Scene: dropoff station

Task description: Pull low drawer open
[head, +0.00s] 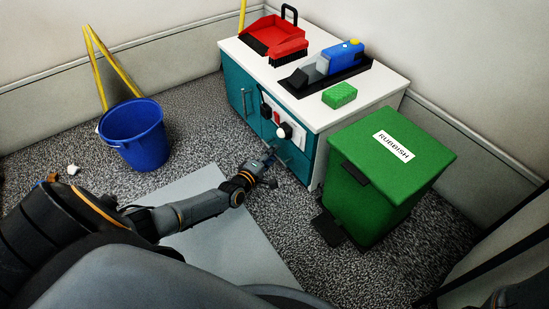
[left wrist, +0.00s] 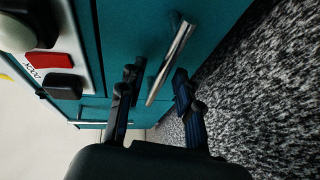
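The low drawer (left wrist: 225,18) is a teal panel low on the front of the cabinet; it looks flush, though my gripper partly hides it in the head view. Its silver bar handle (left wrist: 171,60) fills the middle of the left wrist view. My left gripper (head: 267,170) is low in front of the cabinet. In the left wrist view its two dark fingers (left wrist: 158,74) are apart, one on each side of the handle, with the bar between them. I cannot tell whether either finger touches it. My right gripper is not in view.
A green rubbish bin (head: 375,215) stands close on the right. A blue bucket (head: 137,135) stands to the left, with open floor between.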

